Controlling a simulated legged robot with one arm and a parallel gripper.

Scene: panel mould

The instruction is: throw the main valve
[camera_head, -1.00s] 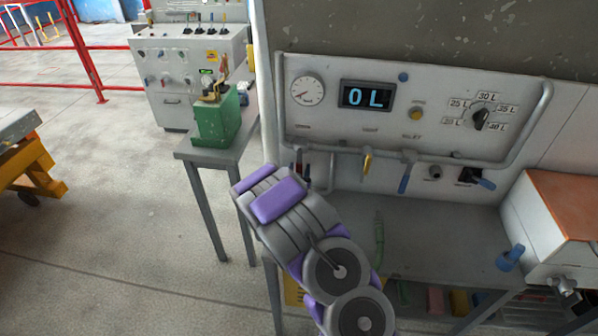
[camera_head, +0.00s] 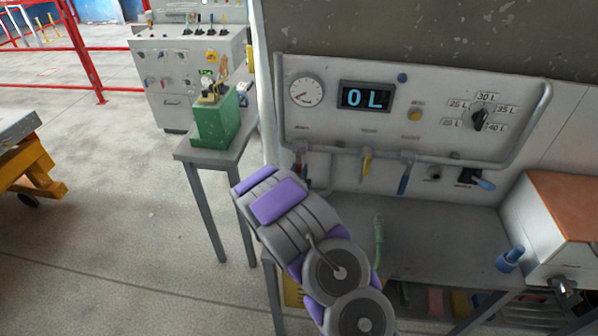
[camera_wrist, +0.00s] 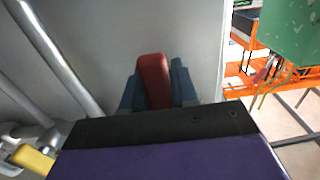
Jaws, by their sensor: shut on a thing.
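A control panel (camera_head: 345,125) carries a pipe with a red lever, a yellow lever (camera_head: 367,160) and a blue lever (camera_head: 404,178) below it. The yellow lever also shows at the lower left of the wrist view (camera_wrist: 33,160). The labels above the levers are too small to read.
The display (camera_head: 366,96) reads 0 L beside a round gauge (camera_head: 306,91). A selector knob (camera_head: 480,119) is at the right. A green hose (camera_head: 379,240) stands over the bench. An orange-topped box (camera_head: 560,225) is at right; a green unit (camera_head: 215,120) stands left. Open floor lies left.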

